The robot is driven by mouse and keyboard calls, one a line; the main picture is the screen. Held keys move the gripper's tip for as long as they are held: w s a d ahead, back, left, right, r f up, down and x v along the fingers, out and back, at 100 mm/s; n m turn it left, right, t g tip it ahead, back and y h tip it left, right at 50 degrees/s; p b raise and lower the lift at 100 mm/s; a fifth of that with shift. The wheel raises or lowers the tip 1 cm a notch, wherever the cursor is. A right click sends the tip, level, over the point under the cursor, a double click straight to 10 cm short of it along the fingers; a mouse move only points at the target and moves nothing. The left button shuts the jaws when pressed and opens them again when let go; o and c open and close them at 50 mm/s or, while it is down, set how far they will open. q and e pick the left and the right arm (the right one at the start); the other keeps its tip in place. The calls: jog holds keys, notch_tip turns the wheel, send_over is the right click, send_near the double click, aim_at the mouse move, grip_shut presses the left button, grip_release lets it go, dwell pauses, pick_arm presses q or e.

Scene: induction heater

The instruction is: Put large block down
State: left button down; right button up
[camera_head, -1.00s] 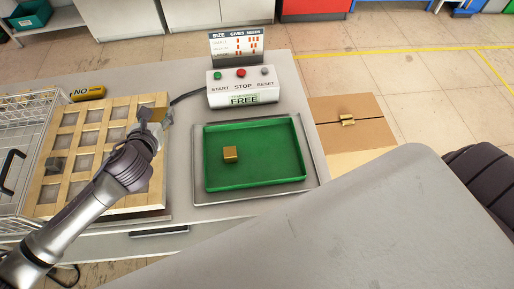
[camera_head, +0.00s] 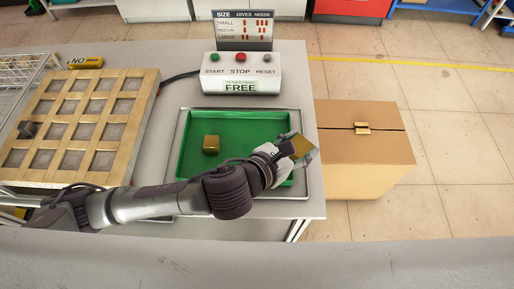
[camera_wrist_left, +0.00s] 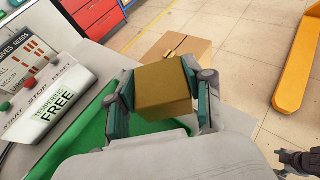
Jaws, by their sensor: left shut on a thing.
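My left gripper (camera_head: 297,151) is shut on a large brass-coloured block (camera_head: 301,150). It holds the block over the right side of the green tray (camera_head: 240,119), near the tray's right rim. In the left wrist view the block (camera_wrist_left: 163,91) sits between the two fingers and hides part of the tray (camera_wrist_left: 85,137). A smaller brass-coloured block (camera_head: 211,144) lies in the left half of the tray.
A control box (camera_head: 241,74) with buttons and a "FREE" display stands behind the tray. A wooden grid (camera_head: 77,106) holding a dark block (camera_head: 28,130) is at left. A cardboard box (camera_head: 362,150) stands right of the table.

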pick_arm(q)
send_over(260, 143)
jog(key=s, duration=0.2)
jog(key=f, duration=0.6)
jog(key=shift+s+d+f, duration=0.1)
jog(key=shift+d+f, duration=0.1)
jog(key=shift+d, duration=0.05)
jog(key=shift+a+f, duration=0.15)
jog(key=shift+f, duration=2)
pick_arm(e)
jog(key=shift+a+f, duration=0.1)
jog(key=shift+f, duration=0.05)
pick_arm(q)
jog(key=shift+f, duration=0.15)
pick_arm(e)
jog(key=shift+f, duration=0.1)
pick_arm(q)
jog(key=shift+c, duration=2.2)
grip_release()
jog(key=shift+f, duration=0.1)
